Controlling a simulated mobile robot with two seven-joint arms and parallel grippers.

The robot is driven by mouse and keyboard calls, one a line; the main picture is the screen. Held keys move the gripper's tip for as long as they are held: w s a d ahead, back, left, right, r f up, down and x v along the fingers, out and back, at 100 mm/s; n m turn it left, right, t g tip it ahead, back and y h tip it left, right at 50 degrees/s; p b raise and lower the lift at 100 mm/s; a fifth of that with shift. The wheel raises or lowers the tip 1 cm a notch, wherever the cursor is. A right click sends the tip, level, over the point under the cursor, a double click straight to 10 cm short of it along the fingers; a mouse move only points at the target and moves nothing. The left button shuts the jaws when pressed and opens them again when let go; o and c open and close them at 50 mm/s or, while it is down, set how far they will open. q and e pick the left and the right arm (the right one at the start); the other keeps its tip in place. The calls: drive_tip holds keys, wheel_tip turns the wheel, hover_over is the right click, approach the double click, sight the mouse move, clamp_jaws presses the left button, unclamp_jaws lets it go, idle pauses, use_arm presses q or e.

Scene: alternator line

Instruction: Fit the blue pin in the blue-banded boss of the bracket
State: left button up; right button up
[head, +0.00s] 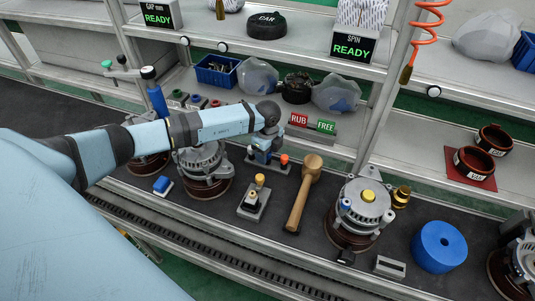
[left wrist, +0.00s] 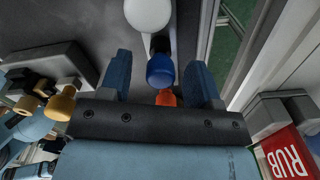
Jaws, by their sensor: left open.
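My left gripper (head: 264,152) reaches down over a small dark rack (head: 270,166) on the bench. In the left wrist view its two blue fingers stand apart. A blue-headed pin (left wrist: 161,70) shows between them, with a gap to each finger. The bracket seems to be the grey body of the alternator (head: 362,204) right of the mallet. My right gripper is not in view.
A wooden mallet (head: 303,195) lies right of the rack. A grey fixture with a yellow-topped pin (head: 254,199) stands in front. A blue roll (head: 438,247) sits further right. RUB and FREE signs (head: 312,123) stand behind. Another alternator (head: 203,167) stands beneath my left arm.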

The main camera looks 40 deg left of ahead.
use_arm(q)
drive_tip(key=shift+f, duration=1.35)
drive_tip(key=c, duration=1)
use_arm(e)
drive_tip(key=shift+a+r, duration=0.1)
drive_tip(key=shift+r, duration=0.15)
use_arm(q)
drive_tip(key=shift+r, duration=0.1)
